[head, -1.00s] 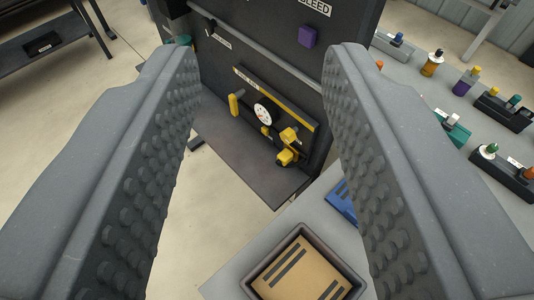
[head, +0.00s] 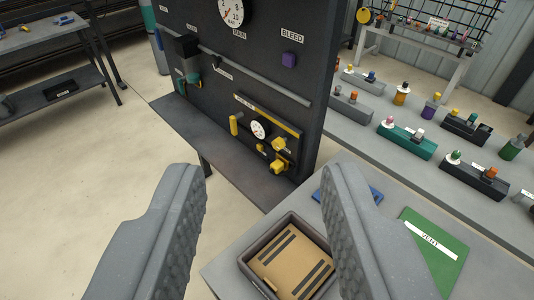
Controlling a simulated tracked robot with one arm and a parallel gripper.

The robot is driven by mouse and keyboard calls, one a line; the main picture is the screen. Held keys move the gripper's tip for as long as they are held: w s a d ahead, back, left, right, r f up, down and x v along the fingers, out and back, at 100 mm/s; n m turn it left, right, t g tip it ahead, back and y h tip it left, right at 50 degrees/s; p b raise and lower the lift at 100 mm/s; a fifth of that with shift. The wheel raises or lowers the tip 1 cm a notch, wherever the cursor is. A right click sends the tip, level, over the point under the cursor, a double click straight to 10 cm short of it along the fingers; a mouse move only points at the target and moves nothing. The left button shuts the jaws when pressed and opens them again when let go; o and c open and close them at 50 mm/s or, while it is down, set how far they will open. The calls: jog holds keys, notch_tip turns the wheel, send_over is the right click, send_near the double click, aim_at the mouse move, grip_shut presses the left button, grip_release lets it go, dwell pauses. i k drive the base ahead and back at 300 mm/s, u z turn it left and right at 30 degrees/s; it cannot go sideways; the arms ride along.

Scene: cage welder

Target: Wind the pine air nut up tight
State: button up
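My gripper (head: 262,175) is open and empty, its two grey ribbed fingers wide apart in front of the dark panel. On the panel (head: 215,30), a yellow-edged unit holds a small white gauge (head: 258,129), a yellow upright handle (head: 235,124) and yellow fittings (head: 280,156). A dark block with a teal fitting (head: 191,80) is mounted at the panel's upper left. I cannot tell which part is the pine air nut. My gripper touches none of these parts.
A tray (head: 245,262) with a tan insert stands on the grey bench, partly behind the right finger. A green VENT plate (head: 433,246) and a blue plate (head: 372,194) lie beside it. Blocks with coloured fittings (head: 406,141) line the right bench. A shelf (head: 245,183) juts from the panel.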

aim_at(278, 145)
jog(key=z, duration=0.15)
jog(key=i, duration=0.9)
jog(key=u, duration=0.1)
